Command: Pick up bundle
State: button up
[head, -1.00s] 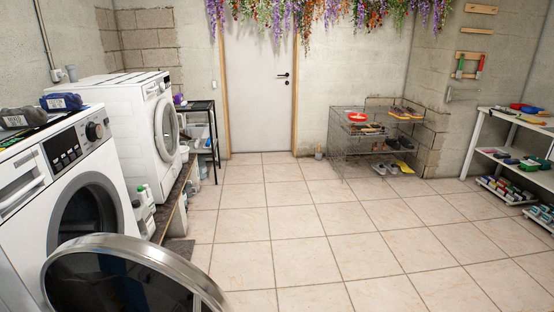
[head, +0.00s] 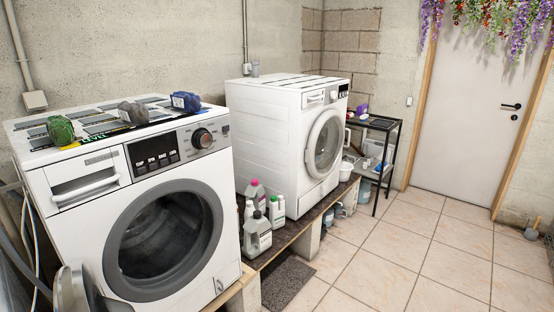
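Three bundles lie on top of the near washing machine (head: 85,178). A green bundle (head: 60,130) is at the left, a grey bundle (head: 134,112) in the middle, and a dark blue bundle (head: 186,101) with a pale label at the right. They sit apart in a slanting row near the machine's front top edge. The frames do not show which bundle the task means. My gripper is not in view.
The near machine's drum opening (head: 163,240) is uncovered; a grey curved part, seemingly its open door (head: 75,290), juts out at lower left. A second washing machine (head: 290,140) stands beyond. Bottles (head: 258,232) stand between them. Tiled floor (head: 400,250) at right is clear.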

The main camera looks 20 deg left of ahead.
aim_at(60, 128)
jog(key=i+u, duration=0.25)
jog(key=u, duration=0.25)
jog(key=i+u, duration=0.25)
jog(key=u, duration=0.2)
jog(key=i+u, duration=0.2)
jog(key=u, duration=0.3)
jog(key=i+l+u, duration=0.2)
jog(key=u, duration=0.25)
jog(key=i+l+u, duration=0.2)
jog(key=u, duration=0.3)
jog(key=k+l, duration=0.05)
